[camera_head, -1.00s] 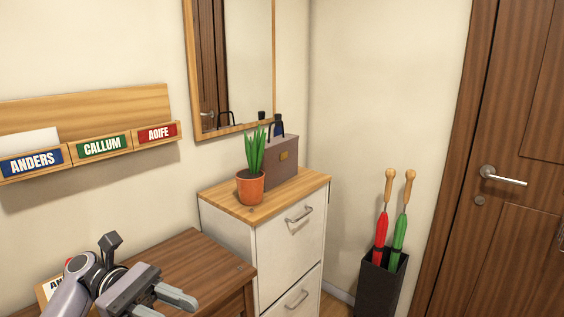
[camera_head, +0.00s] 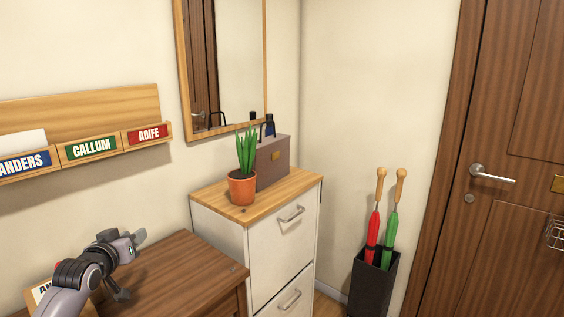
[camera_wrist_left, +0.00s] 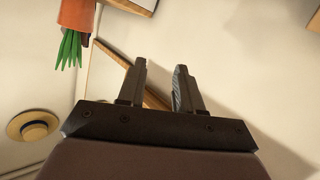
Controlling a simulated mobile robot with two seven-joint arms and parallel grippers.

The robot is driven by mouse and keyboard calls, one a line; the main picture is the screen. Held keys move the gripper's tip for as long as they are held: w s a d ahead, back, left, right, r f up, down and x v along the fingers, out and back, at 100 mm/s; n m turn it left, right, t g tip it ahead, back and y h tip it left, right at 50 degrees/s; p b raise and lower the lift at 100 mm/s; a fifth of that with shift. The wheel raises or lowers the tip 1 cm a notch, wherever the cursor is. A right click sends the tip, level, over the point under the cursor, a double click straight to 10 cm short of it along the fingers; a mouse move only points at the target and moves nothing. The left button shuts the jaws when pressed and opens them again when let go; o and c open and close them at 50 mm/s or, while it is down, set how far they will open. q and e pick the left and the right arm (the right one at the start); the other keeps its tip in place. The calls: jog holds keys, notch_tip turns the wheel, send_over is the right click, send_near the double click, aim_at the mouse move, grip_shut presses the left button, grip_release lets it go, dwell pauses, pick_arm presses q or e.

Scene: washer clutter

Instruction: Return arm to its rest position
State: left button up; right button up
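My left arm enters at the lower left of the head view. Its gripper (camera_head: 130,264) is over the brown wooden table (camera_head: 185,264), with its two fingers spread apart. In the left wrist view the two fingers (camera_wrist_left: 160,72) stand apart with a clear gap and nothing held between them. The wrist view looks turned over, with the potted plant (camera_wrist_left: 72,38) hanging at its upper left. My right arm and gripper are not in view.
A small card stand (camera_head: 42,291) on the table is partly hidden by my left arm. A white cabinet (camera_head: 283,244) bears the potted plant (camera_head: 242,187) and a grey box (camera_head: 272,163). The name rack (camera_head: 80,104) is on the wall. A black umbrella stand (camera_head: 374,287) is near the door (camera_head: 510,245).

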pick_arm(q)
jog(key=s+d+f+m+g+h, duration=0.1)
jog(key=s+d+f+m, duration=0.25)
jog(key=s+f, duration=0.5)
jog(key=s+d+f+m, duration=0.2)
jog(key=s+d+f, duration=0.3)
jog(key=s+f, duration=0.3)
jog(key=s+d+f+g, duration=0.1)
jog(key=s+d+f, duration=0.2)
jog(key=s, duration=0.7)
jog(key=s+d+f+g+h, duration=0.1)
jog(key=s+d+f, duration=0.3)
jog(key=s, duration=0.7)
jog(key=shift+f+n+g, duration=0.35)
jog(key=shift+f+g, duration=0.45)
jog(key=shift+f, duration=0.1)
